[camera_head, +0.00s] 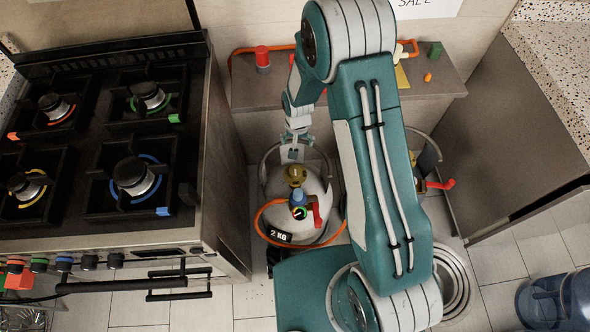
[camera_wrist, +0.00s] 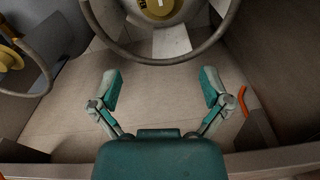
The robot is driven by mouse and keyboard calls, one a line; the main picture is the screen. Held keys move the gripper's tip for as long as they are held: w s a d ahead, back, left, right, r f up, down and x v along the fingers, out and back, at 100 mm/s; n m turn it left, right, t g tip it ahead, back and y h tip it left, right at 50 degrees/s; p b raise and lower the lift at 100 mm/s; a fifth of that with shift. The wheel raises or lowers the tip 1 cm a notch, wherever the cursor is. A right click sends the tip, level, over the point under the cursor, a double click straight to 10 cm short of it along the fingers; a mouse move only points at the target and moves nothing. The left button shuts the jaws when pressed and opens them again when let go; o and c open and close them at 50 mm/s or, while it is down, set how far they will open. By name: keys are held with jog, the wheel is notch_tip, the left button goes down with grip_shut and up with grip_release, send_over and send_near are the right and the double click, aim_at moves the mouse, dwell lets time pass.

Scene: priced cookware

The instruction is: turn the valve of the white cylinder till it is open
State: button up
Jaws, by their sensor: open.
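The white cylinder (camera_head: 318,190) stands on the floor between the stove and my arm, with a round collar on top. Its brass-yellow valve (camera_head: 295,174) sits above a blue fitting, with a red lever and an orange hose beside it. A black "2 KG" tag is on its front. In the wrist view the cylinder's collar ring (camera_wrist: 150,60) and the yellow valve (camera_wrist: 157,8) show at the top edge. My gripper (camera_wrist: 162,88) is open and empty, apart from the valve. In the head view my gripper (camera_head: 293,150) is just behind the valve, small and partly overlapping the collar.
A black stove (camera_head: 110,232) stands on the left. A low grey shelf (camera_head: 425,85) at the back bears a red item (camera_head: 262,55) and small coloured pieces. A second cylinder (camera_head: 430,160) is partly hidden behind my arm. A blue water bottle (camera_head: 560,300) is at front right.

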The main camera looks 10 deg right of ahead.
send_near(295, 169)
notch_tip(295, 169, down, 11)
jog(key=shift+r, duration=0.1)
dwell(0.5)
jog(key=c, duration=1.2)
